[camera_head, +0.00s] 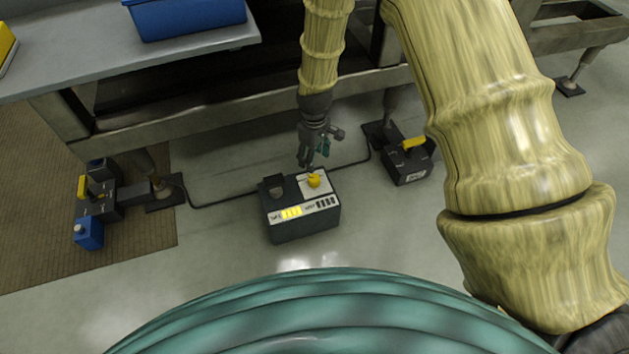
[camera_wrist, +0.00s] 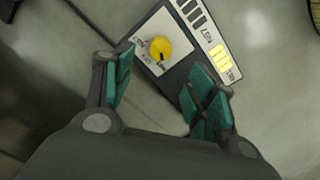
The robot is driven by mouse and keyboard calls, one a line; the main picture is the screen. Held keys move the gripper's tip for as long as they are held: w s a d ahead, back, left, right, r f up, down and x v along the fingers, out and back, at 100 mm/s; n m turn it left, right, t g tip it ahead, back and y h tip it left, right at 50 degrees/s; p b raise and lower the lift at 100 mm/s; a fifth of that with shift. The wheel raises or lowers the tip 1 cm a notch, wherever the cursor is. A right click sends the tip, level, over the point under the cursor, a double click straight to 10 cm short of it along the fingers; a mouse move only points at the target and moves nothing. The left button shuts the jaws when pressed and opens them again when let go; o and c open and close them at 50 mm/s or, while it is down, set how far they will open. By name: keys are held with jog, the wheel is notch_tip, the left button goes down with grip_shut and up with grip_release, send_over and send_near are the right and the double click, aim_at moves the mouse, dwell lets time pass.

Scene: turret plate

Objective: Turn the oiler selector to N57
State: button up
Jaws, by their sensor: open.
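The oiler selector is a round yellow knob (camera_head: 314,181) on the white plate of a dark box (camera_head: 302,228) on the floor. The wrist view shows the knob (camera_wrist: 160,48) with small lettering around it, too small to read surely. On the box's label strip, a group of dark bars (camera_wrist: 193,13) sits by lettering that looks like N57. A group of lit yellow bars (camera_wrist: 221,57) sits by the other label. My gripper (camera_head: 313,158) is above the knob, pointing down. In the wrist view its open fingers (camera_wrist: 165,72) are apart, with the knob beyond them and nothing between.
A dark block (camera_head: 273,185) stands on the box's left half. Units with yellow levers stand right (camera_head: 408,160) and left (camera_head: 97,201), the left one beside a blue block (camera_head: 88,233). A black cable (camera_head: 225,200) runs along the floor. The bench (camera_head: 90,55) overhangs behind.

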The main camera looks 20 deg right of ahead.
aim_at(314, 178)
notch_tip(314, 178, down, 11)
jog(key=b, duration=0.5)
jog(key=shift+r, duration=0.15)
jog(key=shift+c, duration=0.2)
jog(key=c, duration=1)
